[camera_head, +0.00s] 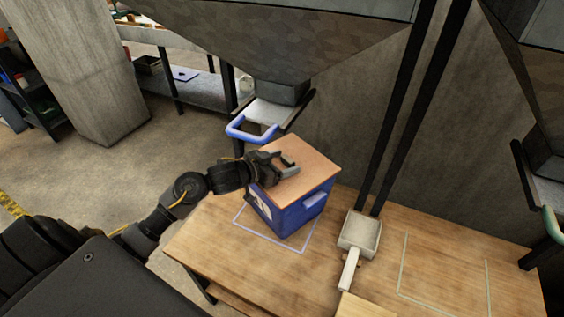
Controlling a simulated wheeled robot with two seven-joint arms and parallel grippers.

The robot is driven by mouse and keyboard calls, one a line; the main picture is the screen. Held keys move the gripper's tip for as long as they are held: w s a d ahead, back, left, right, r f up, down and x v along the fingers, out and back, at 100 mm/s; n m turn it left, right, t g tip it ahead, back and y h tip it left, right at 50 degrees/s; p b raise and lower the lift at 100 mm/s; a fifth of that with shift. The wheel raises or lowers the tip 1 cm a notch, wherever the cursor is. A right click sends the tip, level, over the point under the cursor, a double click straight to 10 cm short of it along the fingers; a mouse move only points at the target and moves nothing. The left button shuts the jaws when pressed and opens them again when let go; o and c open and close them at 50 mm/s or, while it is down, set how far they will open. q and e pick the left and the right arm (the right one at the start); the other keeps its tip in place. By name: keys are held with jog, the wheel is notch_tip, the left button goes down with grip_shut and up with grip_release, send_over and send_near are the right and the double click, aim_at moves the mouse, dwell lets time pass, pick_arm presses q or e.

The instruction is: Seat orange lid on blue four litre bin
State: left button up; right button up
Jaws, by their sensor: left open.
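The blue bin (289,218) stands on the wooden table inside a blue outlined square. The orange lid (312,165) lies on top of the bin and covers its opening; at this size I cannot tell whether it is fully pressed down. My left gripper (293,167) is open, with its fingers over the lid's upper left part. I cannot tell whether the fingers touch the lid. My right gripper is not in view.
A white scoop (358,236) lies on the wooden table (225,248) right of the bin. A pale outlined square (441,275) on the right is empty. A hopper with a blue-handled chute (252,129) hangs behind the bin. Black posts (398,130) rise behind the table.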

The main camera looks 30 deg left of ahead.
pick_arm(q)
jog(key=v, duration=1.1)
jog(key=shift+p, duration=0.3)
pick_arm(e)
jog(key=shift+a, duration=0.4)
pick_arm(q)
jog(key=shift+w, duration=0.15)
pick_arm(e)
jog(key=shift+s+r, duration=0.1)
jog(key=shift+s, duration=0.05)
